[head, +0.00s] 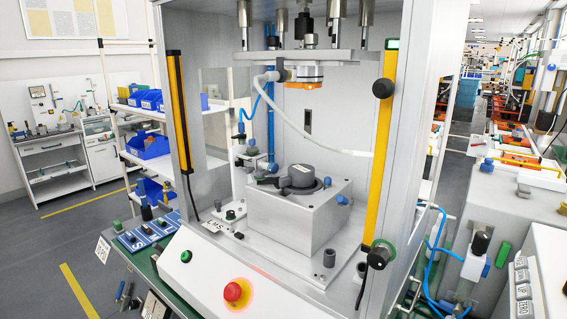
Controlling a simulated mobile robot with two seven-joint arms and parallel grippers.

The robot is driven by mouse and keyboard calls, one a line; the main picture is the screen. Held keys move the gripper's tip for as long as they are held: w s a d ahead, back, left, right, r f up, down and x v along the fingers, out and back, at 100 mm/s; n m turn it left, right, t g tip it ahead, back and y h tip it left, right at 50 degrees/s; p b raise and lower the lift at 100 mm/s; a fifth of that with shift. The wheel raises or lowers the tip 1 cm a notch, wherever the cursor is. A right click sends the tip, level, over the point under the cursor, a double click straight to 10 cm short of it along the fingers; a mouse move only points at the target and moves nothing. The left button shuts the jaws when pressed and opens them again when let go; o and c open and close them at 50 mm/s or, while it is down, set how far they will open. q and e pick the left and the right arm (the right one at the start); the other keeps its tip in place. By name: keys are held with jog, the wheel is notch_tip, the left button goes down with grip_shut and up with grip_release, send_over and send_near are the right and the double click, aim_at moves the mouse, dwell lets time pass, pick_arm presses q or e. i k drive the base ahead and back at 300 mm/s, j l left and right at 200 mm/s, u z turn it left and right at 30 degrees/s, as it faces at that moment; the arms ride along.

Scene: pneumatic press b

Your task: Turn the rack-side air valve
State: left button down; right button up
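Neither of my grippers shows in the head view. I cannot tell for certain which part is the rack-side air valve. A fitting with a black knob (481,243) and blue air tubes stands at the lower right, outside the press frame. Small blue fittings (240,132) sit inside the press at the left, near vertical blue tubes (271,110). The press (300,205) stands open at the front, with a grey block carrying a dark round part and an upper plate above it.
A red emergency button (232,291) and a green button (186,256) are on the front panel. Yellow-black bars (381,150) flank the opening. A white rack (128,108) with blue bins stands behind left. Floor at far left is clear.

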aim_at(116, 300)
jog(key=u, duration=1.25)
jog(key=j+z, duration=0.1)
jog(key=z, duration=0.4)
jog(key=i+j+z, duration=0.25)
jog(key=j, duration=0.2)
jog(key=j+z, duration=0.25)
jog(key=j, duration=0.15)
jog(key=i+j+z, duration=0.1)
jog(key=j, duration=0.8)
jog(key=j+z, duration=0.15)
jog(key=j, duration=0.8)
jog(key=i+j, duration=0.2)
jog(key=i, duration=0.05)
